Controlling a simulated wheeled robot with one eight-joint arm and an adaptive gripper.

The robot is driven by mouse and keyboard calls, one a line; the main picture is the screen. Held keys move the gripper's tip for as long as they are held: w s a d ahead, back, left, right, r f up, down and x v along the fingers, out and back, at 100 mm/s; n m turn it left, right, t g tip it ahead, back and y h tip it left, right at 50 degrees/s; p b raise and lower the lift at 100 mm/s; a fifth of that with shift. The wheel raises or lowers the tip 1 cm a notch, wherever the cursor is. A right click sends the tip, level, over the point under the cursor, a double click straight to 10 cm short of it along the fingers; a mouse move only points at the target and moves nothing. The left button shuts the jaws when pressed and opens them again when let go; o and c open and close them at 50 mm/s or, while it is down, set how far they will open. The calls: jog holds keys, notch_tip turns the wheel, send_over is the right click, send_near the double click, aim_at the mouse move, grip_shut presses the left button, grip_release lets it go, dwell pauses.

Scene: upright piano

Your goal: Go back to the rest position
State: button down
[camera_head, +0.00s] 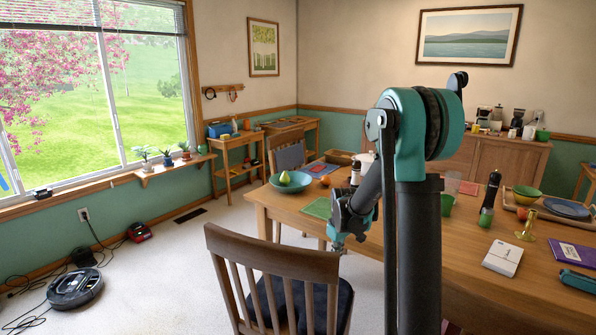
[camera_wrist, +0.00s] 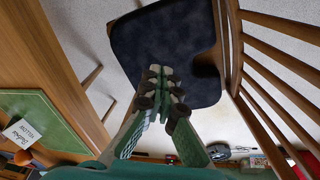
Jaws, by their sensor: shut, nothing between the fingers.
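My gripper (camera_head: 338,246) points down at the table's front left edge, just behind the wooden chair. In the wrist view my gripper (camera_wrist: 162,84) is shut, with its fingertips together and nothing between them. Below the fingertips lies the dark seat cushion (camera_wrist: 175,45) of the chair. My teal and black arm stands in the right half of the head view, bent at the top, and hides part of the table and sideboard.
The wooden chair (camera_head: 275,262) is close to my gripper. The table (camera_head: 470,220) bears a bowl with a pear (camera_head: 290,181), a green mat (camera_head: 317,208), a pepper mill (camera_head: 490,198) and a white box (camera_head: 503,257). A robot vacuum (camera_head: 75,288) and cables lie on the floor at left.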

jog(key=s+d+r+m+t, duration=0.1)
jog(key=s+d+m, duration=0.1)
jog(key=s, duration=1.2)
jog(key=s+d+m+t, duration=0.1)
jog(key=s+d+m, duration=0.2)
jog(key=s, duration=1)
jog(key=m, duration=0.2)
jog(key=shift+s+d+r+m, duration=0.2)
jog(key=shift+s+r+m, duration=0.1)
jog(key=shift+s+r, duration=0.05)
